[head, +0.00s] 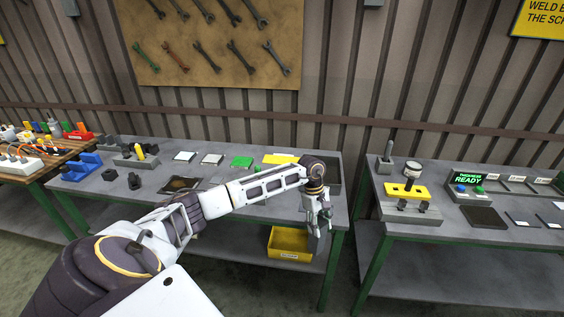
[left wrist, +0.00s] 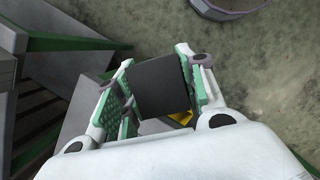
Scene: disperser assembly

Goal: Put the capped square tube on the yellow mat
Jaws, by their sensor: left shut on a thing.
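My left gripper (head: 319,228) hangs in front of the right end of the left grey table, pointing down. It is shut on a dark grey square piece, the square tube (left wrist: 158,86), which fills the space between the green-padded fingers in the left wrist view. In the head view the tube (head: 316,243) shows only as a small grey shape below the fingers. I cannot tell whether its cap is on. The yellow mat (head: 281,158) lies flat at the back of the table, partly behind my left forearm. My right gripper is not in view.
A dark open bin (head: 335,170) stands at the table's right end. A yellow bin (head: 290,243) is below the tabletop. A gap separates the right table (head: 470,232).

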